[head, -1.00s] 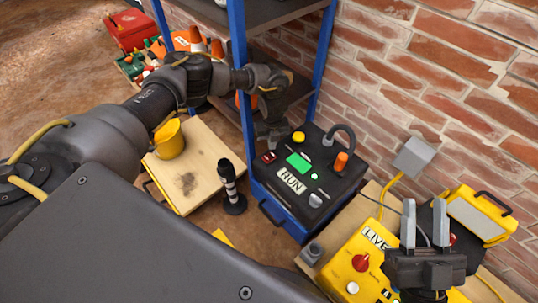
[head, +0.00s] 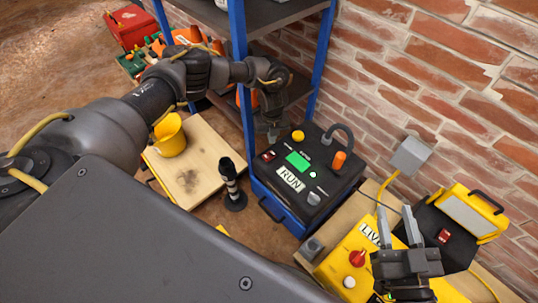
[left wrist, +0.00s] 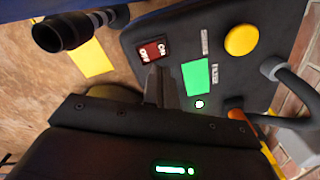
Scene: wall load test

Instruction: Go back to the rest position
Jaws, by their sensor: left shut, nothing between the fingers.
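My left gripper (head: 273,132) is shut and empty. It hangs beside the blue shelf post, over the far edge of a blue and black test box (head: 325,200) with a RUN label, a green screen and a yellow button. In the left wrist view its closed fingers (left wrist: 160,88) point at the box's panel, close to the red rocker switch (left wrist: 152,52) and the green screen (left wrist: 198,78). Contact cannot be told. My right gripper (head: 398,222) is open, with a gap between its fingers, above the yellow LIVE box (head: 335,268).
A brick wall (head: 450,110) stands on the right. A blue-framed shelf (head: 280,14) rises behind the test box.

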